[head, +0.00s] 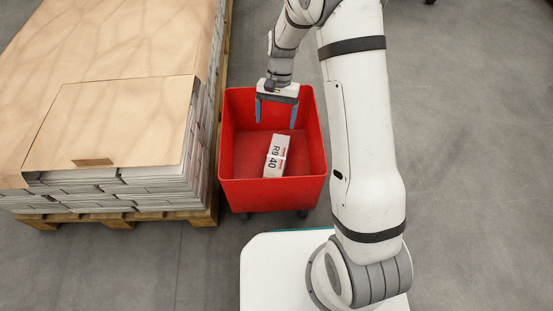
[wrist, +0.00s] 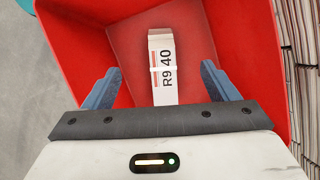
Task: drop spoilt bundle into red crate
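The red crate (head: 272,194) stands on small wheels on the floor, just right of the pallet. A white bundle (head: 275,157) marked "R9 40" lies inside on the crate floor. It also shows in the wrist view (wrist: 163,70), between and beyond the fingers. My gripper (head: 276,122) is over the back part of the crate, pointing down, with its two blue fingers wide apart. In the wrist view my gripper (wrist: 164,85) has nothing between its fingers, and the bundle lies below, apart from them.
A wooden pallet (head: 118,221) with stacked newspapers (head: 100,200) under brown cover sheets (head: 110,118) stands close to the left of the crate. Grey floor (head: 470,160) is clear to the right.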

